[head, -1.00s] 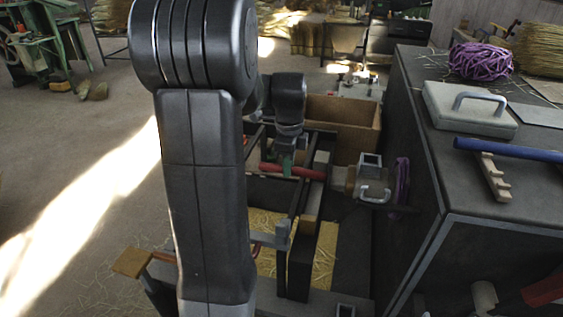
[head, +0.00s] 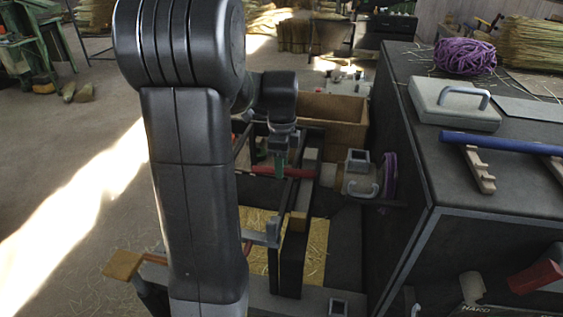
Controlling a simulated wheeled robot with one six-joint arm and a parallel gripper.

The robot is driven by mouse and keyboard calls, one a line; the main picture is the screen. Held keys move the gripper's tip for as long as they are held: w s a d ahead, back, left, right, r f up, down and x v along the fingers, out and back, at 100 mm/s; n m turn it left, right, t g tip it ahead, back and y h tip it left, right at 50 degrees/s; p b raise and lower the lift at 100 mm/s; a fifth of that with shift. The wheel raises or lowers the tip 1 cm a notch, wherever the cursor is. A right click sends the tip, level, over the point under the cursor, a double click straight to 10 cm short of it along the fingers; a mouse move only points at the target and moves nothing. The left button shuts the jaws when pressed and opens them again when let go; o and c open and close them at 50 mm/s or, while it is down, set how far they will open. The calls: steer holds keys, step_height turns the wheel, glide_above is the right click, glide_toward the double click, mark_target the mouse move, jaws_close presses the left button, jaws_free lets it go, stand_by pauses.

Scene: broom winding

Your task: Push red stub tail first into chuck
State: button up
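The red stub (head: 299,173) lies nearly level across the picture in the head view, above the dark frame. My gripper (head: 279,168), with greenish fingers, reaches down onto the stub's middle and appears shut on it. The fingertips are small and partly merge with the stub. The chuck (head: 353,181) is the pale block-like fitting to the right, with a grey square socket on top and a light handle at its front. The stub's right end points at the chuck and lies close to its left side. I cannot tell whether it touches or enters.
A dark bench (head: 480,232) stands close on the right, with a grey case (head: 452,105), blue bar (head: 497,144) and purple twine (head: 465,57). A wooden box (head: 330,113) stands behind the frame. A purple ring (head: 390,175) sits right of the chuck. Open floor lies left.

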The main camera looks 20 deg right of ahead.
step_height(320, 180, up, 14)
stand_by(0.6)
steer(key=shift+f, duration=0.1)
step_height(320, 180, down, 14)
steer(key=shift+r, duration=0.25)
steer(key=shift+a+f, duration=0.1)
steer(key=shift+f, duration=0.15)
steer(key=shift+w+a+r, duration=0.1)
steer(key=shift+w+a, duration=0.1)
steer(key=shift+a, duration=0.05)
steer(key=shift+d, duration=0.1)
